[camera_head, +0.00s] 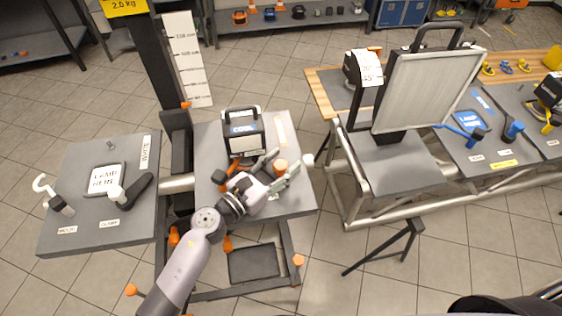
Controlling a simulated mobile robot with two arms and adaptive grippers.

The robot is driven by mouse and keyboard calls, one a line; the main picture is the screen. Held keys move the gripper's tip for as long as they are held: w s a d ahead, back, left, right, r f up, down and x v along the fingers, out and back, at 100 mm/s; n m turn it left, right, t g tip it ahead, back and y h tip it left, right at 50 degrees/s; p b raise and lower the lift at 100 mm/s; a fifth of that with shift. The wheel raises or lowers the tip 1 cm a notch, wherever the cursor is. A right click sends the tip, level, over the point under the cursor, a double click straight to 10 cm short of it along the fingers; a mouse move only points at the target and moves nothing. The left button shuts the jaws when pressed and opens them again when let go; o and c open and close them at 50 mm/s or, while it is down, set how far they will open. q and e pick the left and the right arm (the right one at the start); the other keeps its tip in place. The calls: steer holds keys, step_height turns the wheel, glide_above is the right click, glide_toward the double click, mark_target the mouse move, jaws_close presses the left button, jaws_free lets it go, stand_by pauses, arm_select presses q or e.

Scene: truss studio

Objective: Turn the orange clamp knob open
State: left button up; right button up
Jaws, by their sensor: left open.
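My left gripper (289,162) reaches in from the lower left over the middle grey table. Its two fingers are spread apart, with an orange knob (281,167) showing between them. I cannot tell whether either finger touches the knob. More orange knobs show on the stand, such as one at the lower right of its frame (298,260) and one at its lower left (130,290). The labels do not show which knob is the clamp knob. My right gripper is not in view.
A black lamp box with a lit screen (244,132) stands just behind my left gripper on the middle table (205,150). The left table (80,220) holds white and black pieces. A framed light panel (430,90) stands at the right.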

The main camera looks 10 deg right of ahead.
arm_select(q)
jaws_close()
stand_by(0.6)
